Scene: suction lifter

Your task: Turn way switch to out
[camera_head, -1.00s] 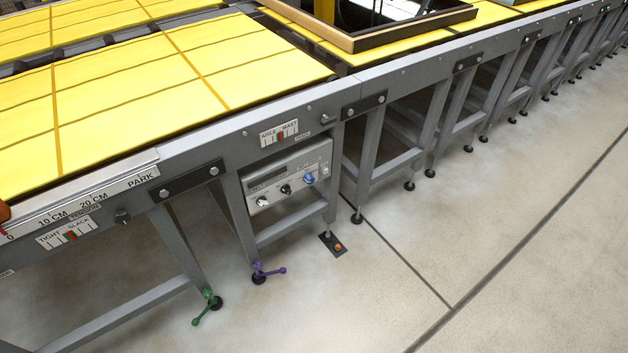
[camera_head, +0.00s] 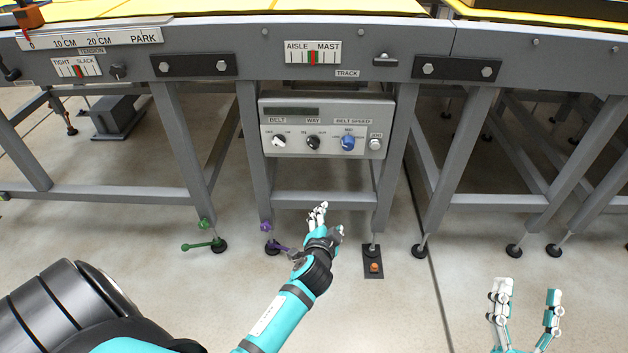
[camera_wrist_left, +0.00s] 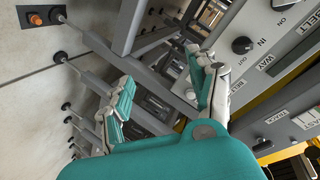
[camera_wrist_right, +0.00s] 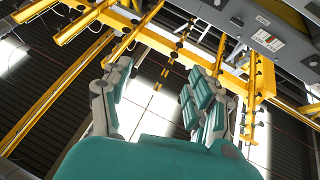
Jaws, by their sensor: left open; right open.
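The control panel (camera_head: 328,126) is a grey box under the frame rail, with a dark display and labels BELT, WAY and BELT SPEED. The way switch (camera_head: 313,142) is the black middle knob, between a white-pointered belt knob (camera_head: 279,141) and a blue speed knob (camera_head: 348,142). The way knob also shows in the left wrist view (camera_wrist_left: 242,45), beside the word IN. My left gripper (camera_head: 325,218) is open and empty, below the panel and apart from it. My right gripper (camera_head: 526,300) is open and empty at the lower right, fingers up.
A grey lower crossbar (camera_head: 325,199) runs beneath the panel between two legs. Green (camera_head: 203,244) and purple (camera_head: 266,227) foot handles stand on the floor to the left. A floor plate with an orange button (camera_head: 374,267) lies at right. The floor before the frame is open.

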